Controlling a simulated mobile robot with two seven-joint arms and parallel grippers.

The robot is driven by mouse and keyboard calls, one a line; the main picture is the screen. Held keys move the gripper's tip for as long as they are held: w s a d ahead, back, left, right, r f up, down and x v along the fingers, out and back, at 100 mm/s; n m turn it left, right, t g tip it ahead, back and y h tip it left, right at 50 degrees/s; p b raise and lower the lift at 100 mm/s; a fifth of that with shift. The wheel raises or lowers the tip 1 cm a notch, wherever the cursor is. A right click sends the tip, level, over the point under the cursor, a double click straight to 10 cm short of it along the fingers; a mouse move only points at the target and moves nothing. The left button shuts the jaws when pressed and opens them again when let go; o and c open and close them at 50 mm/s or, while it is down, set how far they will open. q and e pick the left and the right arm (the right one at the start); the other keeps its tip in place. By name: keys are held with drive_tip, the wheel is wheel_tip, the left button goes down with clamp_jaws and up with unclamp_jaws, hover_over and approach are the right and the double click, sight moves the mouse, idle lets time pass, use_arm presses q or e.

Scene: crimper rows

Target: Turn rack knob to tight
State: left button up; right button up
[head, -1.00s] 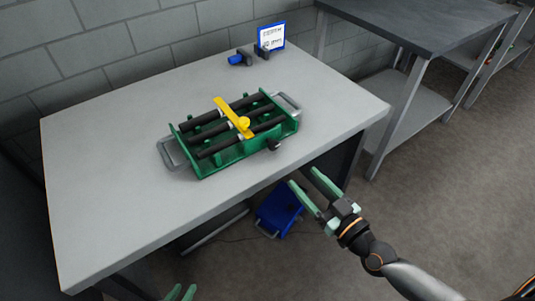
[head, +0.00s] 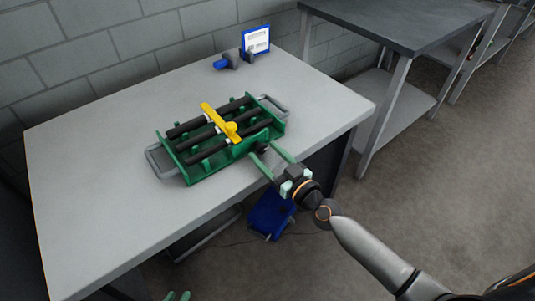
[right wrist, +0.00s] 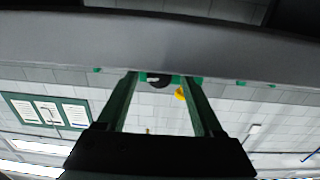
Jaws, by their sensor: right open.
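The green rack (head: 235,152) lies on the grey table with several black rods and a yellow bar with a yellow knob (head: 231,128) across its top. A black knob (head: 264,147) sticks out of its front side, near the right end; it also shows in the right wrist view (right wrist: 158,80). My right gripper (head: 264,152) is open at the table's front edge, its fingertips to either side of the black knob; I cannot tell whether they touch it.
The grey table (head: 90,200) is clear around the rack. A blue-handled tool (head: 225,63) and a blue-framed sign (head: 256,41) stand at the back. A blue box (head: 270,215) is on the floor beneath. A second dark table (head: 400,20) stands at the right.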

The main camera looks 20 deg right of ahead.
clamp_jaws()
idle(0.5)
drive_tip(key=shift+m, duration=0.8)
unclamp_jaws()
drive_tip(key=shift+s, duration=0.1)
